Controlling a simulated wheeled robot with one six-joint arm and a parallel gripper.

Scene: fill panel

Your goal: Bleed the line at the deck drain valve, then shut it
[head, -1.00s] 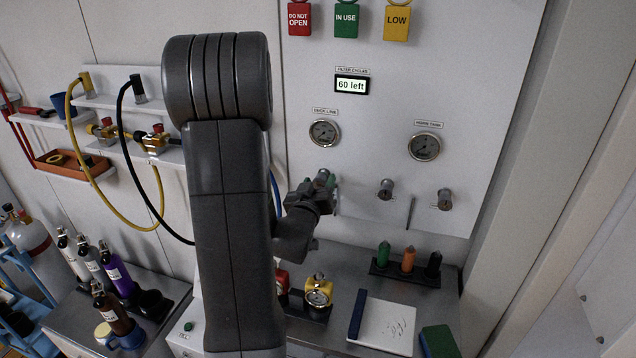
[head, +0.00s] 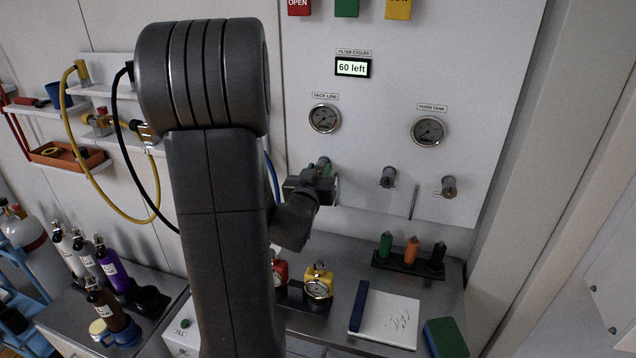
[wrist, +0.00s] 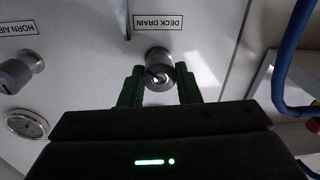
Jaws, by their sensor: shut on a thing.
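The gauge needle is too small to read.
Two more knobs (head: 388,177) (head: 449,187) stick out to the right, below the horn tank gauge (head: 428,131). A display (head: 352,68) reads "60 left". On the bench below are a yellow gauge (head: 318,284), a notebook (head: 388,320) and a rack of coloured plugs (head: 409,262). A blue hose (wrist: 284,60) hangs near.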

